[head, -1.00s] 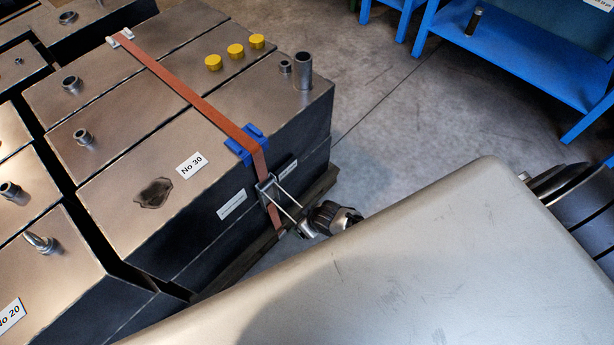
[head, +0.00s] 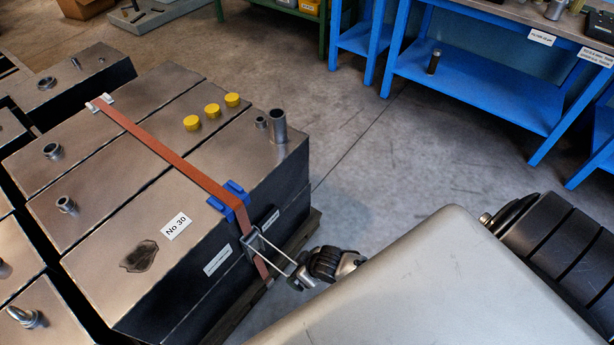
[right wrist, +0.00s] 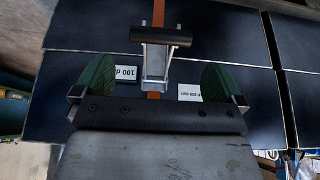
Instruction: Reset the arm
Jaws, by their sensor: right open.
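My right gripper (right wrist: 158,80) is open in the right wrist view, with a green pad on each side. Between and beyond the pads is a metal ratchet buckle (right wrist: 157,60) with a dark bar, on an orange strap (right wrist: 159,12). I see no contact between pads and buckle. In the head view the strap (head: 160,150) runs over a strapped group of steel-topped blocks (head: 110,225), and the buckle (head: 262,243) hangs at their near right side. My left gripper is not in view.
Blue edge protectors (head: 228,200) sit under the strap. Yellow caps (head: 212,110) and metal stubs stand on the blocks. More blocks (head: 75,85) lie to the left. A blue workbench (head: 480,90) stands at the back right. Bare concrete floor (head: 370,150) lies between.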

